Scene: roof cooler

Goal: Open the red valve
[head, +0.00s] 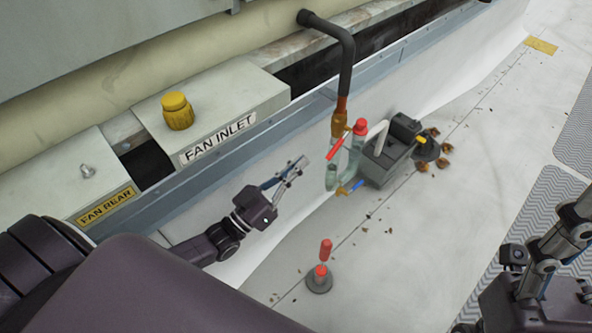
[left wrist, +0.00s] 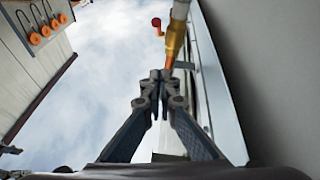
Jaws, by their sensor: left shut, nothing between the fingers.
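The red valve lever (head: 339,147) slants down to the left from a brass valve body (head: 340,122) on the dark bent pipe. My left gripper (head: 299,166) is shut and empty, left of the lever and a little lower in the picture, apart from it. In the left wrist view, the closed fingertips (left wrist: 160,75) point toward the brass fitting (left wrist: 172,42). A small red part (left wrist: 157,26) shows beside that fitting; I cannot tell if it is the lever. My right gripper (head: 545,265) is at the lower right edge, partly cut off, far from the valve.
A blue lever (head: 350,187) sits below the red one, near a grey pump box (head: 388,163) and a red cap (head: 360,127). A metal ledge (head: 215,160) runs along the left. The white roof (head: 440,240) is mostly clear.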

